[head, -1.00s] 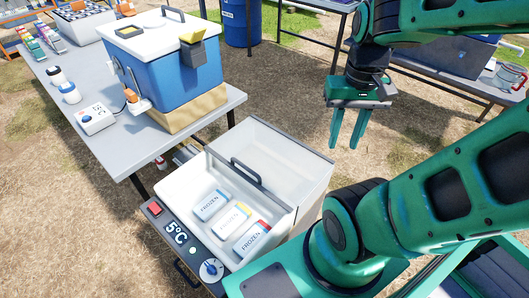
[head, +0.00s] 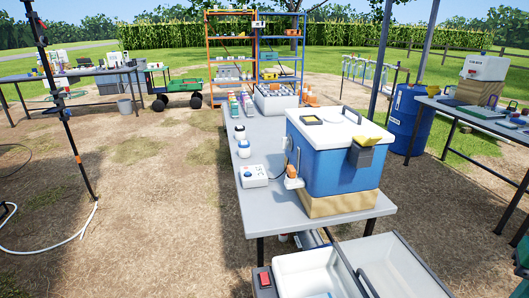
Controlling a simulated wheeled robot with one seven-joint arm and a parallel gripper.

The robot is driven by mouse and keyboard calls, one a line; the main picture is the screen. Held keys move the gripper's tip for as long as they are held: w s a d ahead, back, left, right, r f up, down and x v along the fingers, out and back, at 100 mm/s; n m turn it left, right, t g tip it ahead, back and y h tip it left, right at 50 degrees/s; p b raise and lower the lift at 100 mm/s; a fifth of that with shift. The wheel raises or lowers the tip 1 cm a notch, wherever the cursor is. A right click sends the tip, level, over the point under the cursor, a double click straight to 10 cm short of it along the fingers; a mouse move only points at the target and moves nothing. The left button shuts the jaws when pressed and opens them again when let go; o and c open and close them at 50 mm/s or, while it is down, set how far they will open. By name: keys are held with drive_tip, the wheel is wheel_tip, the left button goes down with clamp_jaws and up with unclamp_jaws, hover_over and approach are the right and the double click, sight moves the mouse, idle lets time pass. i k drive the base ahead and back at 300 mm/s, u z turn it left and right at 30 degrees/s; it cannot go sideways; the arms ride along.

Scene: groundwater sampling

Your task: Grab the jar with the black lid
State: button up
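The jar with the black lid (head: 240,134) is small and white. It stands upright on the grey table near its left edge. Just in front of it stands a similar jar with a white lid and a blue band (head: 244,149). My gripper is out of view; only a sliver of my green arm shows at the right edge.
A white device with a dial (head: 253,175) sits nearer on the grey table (head: 262,212). A large blue cooler (head: 335,150) stands on a wooden block to the right. An open white cool box (head: 300,272) is in front. Bare ground lies left of the table.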

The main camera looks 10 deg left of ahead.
sight(240, 134)
drive_tip(key=u, duration=0.55)
drive_tip(key=k, duration=1.25)
drive_tip(key=u, duration=0.85)
drive_tip(key=i, duration=0.6)
drive_tip(key=u, duration=0.3)
drive_tip(key=i, duration=2.75)
drive_tip(key=z, duration=0.6)
drive_tip(key=i, duration=1.15)
drive_tip(key=z, duration=1.2)
drive_tip(key=i, duration=0.95)
drive_tip(key=z, duration=0.5)
